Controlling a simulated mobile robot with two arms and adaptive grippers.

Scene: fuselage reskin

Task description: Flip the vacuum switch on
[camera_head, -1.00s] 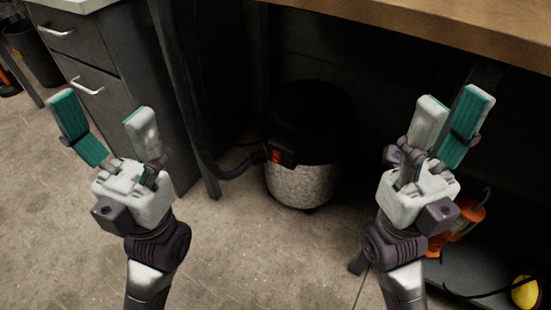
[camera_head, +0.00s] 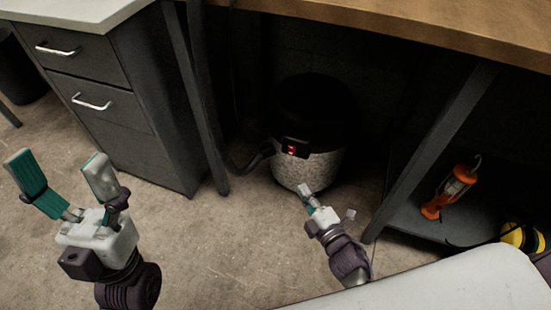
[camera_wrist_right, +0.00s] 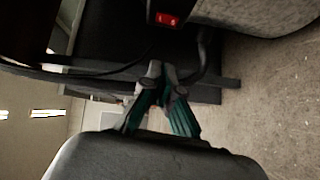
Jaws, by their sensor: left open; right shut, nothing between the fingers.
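The vacuum (camera_head: 318,168) stands on the floor under the bench, with a black top and a speckled grey drum. Its red switch (camera_head: 291,150) sits in a black housing on the drum's front left. The switch also shows at the top of the right wrist view (camera_wrist_right: 167,19). My right gripper (camera_head: 305,191) is shut and empty, in front of and below the switch, apart from it in the wrist view. Its teal fingers come together in that view (camera_wrist_right: 160,75). My left gripper (camera_head: 62,178) is open and empty at the lower left, far from the vacuum.
A dark hose (camera_head: 250,162) runs left from the switch housing. A grey drawer cabinet (camera_head: 100,95) and bench leg stand left. The wooden bench top (camera_head: 420,25) overhangs the vacuum. An orange work lamp (camera_head: 447,195) lies on the right shelf. Floor in front is clear.

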